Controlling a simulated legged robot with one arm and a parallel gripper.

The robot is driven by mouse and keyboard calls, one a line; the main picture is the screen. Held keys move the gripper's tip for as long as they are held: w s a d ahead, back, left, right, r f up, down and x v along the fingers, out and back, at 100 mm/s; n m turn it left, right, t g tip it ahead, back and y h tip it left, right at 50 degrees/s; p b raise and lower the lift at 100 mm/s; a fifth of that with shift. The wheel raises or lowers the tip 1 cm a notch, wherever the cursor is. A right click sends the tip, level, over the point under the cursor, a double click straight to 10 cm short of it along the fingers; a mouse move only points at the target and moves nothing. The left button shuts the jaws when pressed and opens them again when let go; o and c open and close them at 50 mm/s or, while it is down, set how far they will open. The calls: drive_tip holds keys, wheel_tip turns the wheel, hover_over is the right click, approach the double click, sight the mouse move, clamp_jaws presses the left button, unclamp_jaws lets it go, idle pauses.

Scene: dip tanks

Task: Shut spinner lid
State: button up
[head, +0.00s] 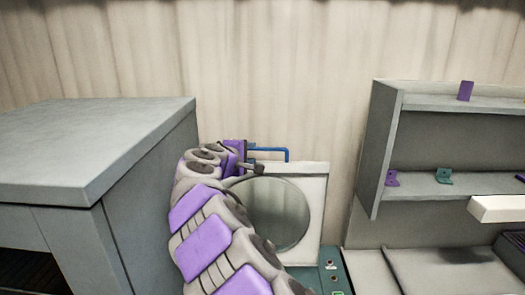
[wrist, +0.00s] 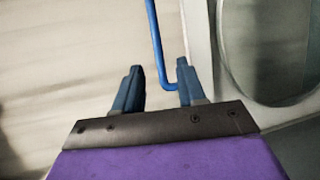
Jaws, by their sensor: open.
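The spinner lid (head: 316,190) is a pale square panel with a round grey window, standing raised at the back, right of my arm. Its blue bar handle (head: 272,149) sticks out at the lid's upper left. In the wrist view, the handle (wrist: 155,40) runs down and bends right behind the right finger, and the lid's edge and window (wrist: 268,45) fill the right side. My gripper (wrist: 159,66) is open, its fingertips on either side of the handle, nearer on the right. Contact cannot be told. In the head view my gripper (head: 254,168) is partly hidden by my arm.
A grey cabinet (head: 90,150) stands close on the left. A teal control panel (head: 331,270) sits below the lid. A grey shelf (head: 385,150) with small purple and teal brackets is at right, above grey covers (head: 450,270). A plain wall is behind.

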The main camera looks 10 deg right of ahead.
sight(261, 150)
drive_tip(key=x, duration=1)
drive_tip(key=shift+w+d, duration=0.2)
drive_tip(key=shift+d, duration=0.25)
clamp_jaws()
